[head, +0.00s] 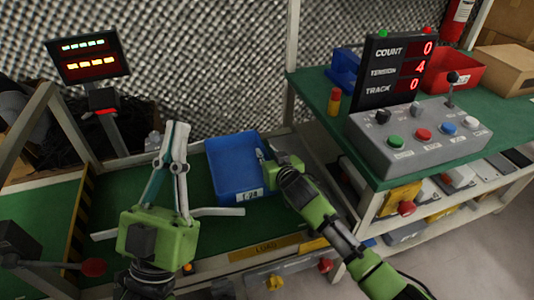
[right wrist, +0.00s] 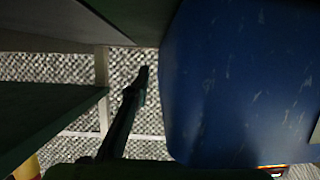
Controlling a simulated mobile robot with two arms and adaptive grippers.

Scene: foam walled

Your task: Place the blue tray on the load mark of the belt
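The blue tray (head: 232,160), with a white label on its near wall, is over the right part of the green belt (head: 120,190). I cannot tell whether it rests on the belt. A yellow LOAD plate (head: 266,248) is on the belt's front edge, nearer than the tray. My right gripper (head: 267,155) is at the tray's right wall. In the right wrist view the tray (right wrist: 240,85) fills the right side, with one dark finger beside it; the grip is hidden. My left gripper (head: 175,132) is left of the tray, fingers upward and close together, holding nothing visible.
A grey control box (head: 420,140) with buttons and a counter display (head: 396,72) stands on the green table at right. A red bin (head: 455,70) is behind it. A lit screen (head: 88,57) stands at back left. A red-knobbed lever (head: 93,267) is at front left.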

